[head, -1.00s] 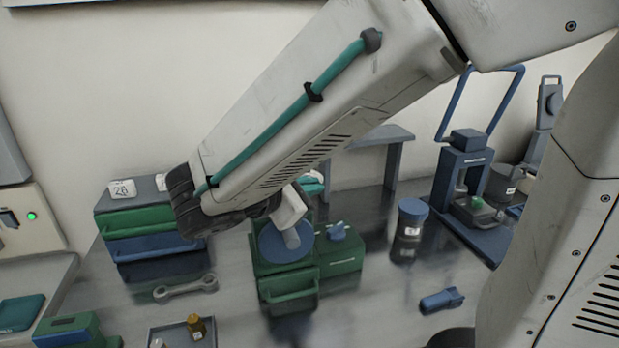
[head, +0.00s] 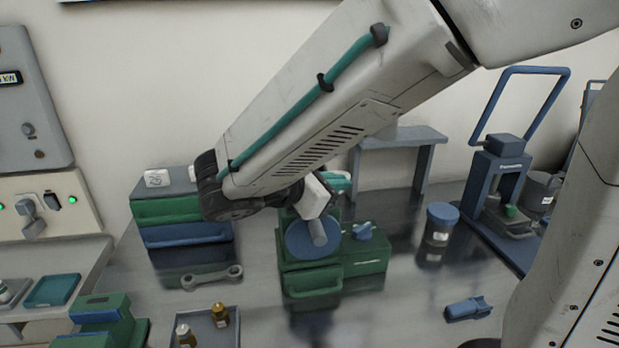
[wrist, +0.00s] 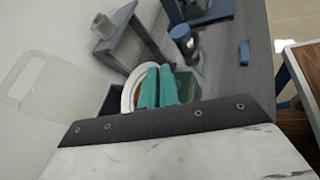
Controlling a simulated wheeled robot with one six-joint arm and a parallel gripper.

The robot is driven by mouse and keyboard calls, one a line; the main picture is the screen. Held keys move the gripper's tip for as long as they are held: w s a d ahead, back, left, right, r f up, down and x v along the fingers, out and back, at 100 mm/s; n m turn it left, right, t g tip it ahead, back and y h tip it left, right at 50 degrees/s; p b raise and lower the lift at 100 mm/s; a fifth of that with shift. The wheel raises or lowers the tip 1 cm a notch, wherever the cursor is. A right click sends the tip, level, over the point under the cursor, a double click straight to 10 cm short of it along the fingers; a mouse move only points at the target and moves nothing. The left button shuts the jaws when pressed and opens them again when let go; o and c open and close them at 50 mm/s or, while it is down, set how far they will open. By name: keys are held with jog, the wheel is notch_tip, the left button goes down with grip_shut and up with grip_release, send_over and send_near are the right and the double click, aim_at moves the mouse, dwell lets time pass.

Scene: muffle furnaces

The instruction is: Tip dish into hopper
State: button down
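My gripper's teal fingers (wrist: 157,88) are close together in the wrist view, at the rim of a round white dish (wrist: 127,98) with a brownish inner edge. The fingers appear shut on that rim and cover much of the dish. In the head view my arm hides most of the gripper; a teal fingertip part (head: 338,180) shows beyond it. A green machine (head: 362,267) with a blue disc and a blue knob stands just below, and its green body also shows beside the fingers in the wrist view (wrist: 188,84). No hopper opening can be made out; my arm covers that area.
Green and blue drawers (head: 180,212) stand left of the machine. A wrench (head: 212,277) and a tray (head: 208,326) with bottles lie in front. A lidded jar (head: 440,225), a grey stand (head: 405,143) and a blue press (head: 497,185) are to the right and behind.

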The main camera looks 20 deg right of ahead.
jog(key=shift+r, duration=0.1)
jog(key=shift+w, duration=0.1)
jog(key=shift+w+a+r+n+g, duration=0.1)
jog(key=shift+w+a+r+n, duration=0.15)
jog(key=shift+w, duration=0.25)
jog(key=shift+w+a+r+n+g, duration=0.1)
jog(key=shift+w+a+n, duration=0.1)
jog(key=shift+w, duration=0.25)
jog(key=shift+w+a+r+n+g, duration=0.1)
jog(key=shift+w+a+r+n, duration=0.15)
jog(key=shift+w, duration=0.25)
jog(key=shift+w+a+r+n+g+h, duration=0.15)
jog(key=shift+w+r+n+g+h, duration=0.15)
jog(key=shift+w+r+n+g, duration=0.25)
jog(key=shift+w+a+r+n, duration=0.15)
jog(key=shift+w+r+n, duration=0.15)
jog(key=shift+n, duration=0.35)
jog(key=shift+r+h, duration=0.1)
jog(key=shift+h, duration=0.2)
